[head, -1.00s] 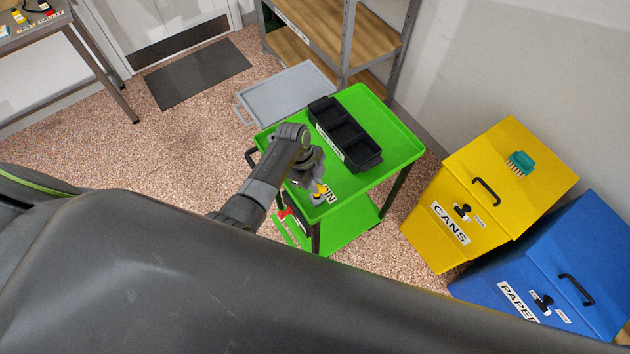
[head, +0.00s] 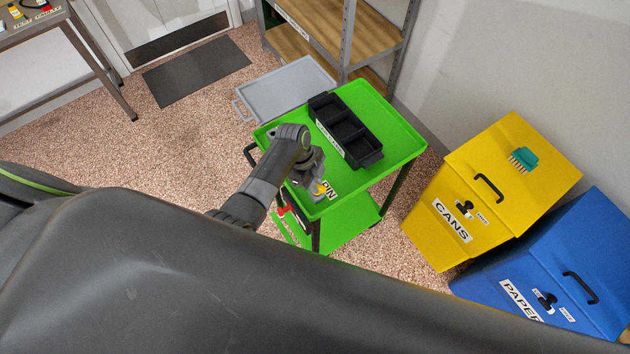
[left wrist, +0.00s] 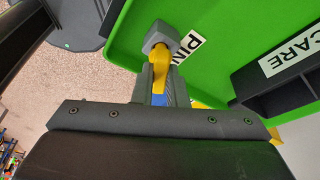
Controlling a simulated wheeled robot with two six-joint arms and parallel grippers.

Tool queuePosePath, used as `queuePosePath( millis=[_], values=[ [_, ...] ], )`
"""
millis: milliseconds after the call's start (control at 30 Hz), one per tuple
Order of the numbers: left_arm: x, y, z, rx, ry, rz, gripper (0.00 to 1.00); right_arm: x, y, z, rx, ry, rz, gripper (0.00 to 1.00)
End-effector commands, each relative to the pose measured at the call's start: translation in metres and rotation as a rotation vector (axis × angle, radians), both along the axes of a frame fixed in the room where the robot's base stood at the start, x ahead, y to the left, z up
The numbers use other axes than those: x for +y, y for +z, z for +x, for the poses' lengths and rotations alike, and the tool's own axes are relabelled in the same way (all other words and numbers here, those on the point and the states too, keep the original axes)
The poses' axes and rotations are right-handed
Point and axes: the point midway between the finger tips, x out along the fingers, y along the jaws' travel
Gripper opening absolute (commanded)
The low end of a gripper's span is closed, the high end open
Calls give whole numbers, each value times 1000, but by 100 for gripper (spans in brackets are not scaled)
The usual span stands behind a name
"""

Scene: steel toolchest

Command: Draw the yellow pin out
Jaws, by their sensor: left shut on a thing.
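The yellow pin (left wrist: 160,68) shows in the left wrist view between the fingers of my left gripper (left wrist: 158,84). Its far end meets a grey block (left wrist: 162,38) at the green cart's edge; I cannot tell how deep it sits. In the head view the pin (head: 320,188) is a small yellow patch beside the "PIN" label (head: 329,190), partly hidden by my left gripper (head: 318,184). My left gripper is shut on the pin. My right gripper is not in view.
The green cart (head: 385,165) carries a black divided tray (head: 345,132) along its far side. A yellow cans bin (head: 515,160) and a blue paper bin (head: 590,240) stand to the right. A grey platform trolley (head: 287,90) lies behind the cart.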

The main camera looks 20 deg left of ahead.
Motion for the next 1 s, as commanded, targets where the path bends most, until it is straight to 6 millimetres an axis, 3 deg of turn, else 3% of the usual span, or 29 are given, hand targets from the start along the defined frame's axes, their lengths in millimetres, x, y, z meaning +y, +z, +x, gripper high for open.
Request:
queuePosePath(
  millis=[433,467,633,1000],
  values=[
    [0,-12,0,0,0,0,0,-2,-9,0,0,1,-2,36],
    [0,-11,0,0,0,0,16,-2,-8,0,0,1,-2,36],
    [0,-10,0,0,0,0,38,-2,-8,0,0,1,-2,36],
    [1,-7,1,-1,0,0,38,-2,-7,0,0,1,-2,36]
  ],
)
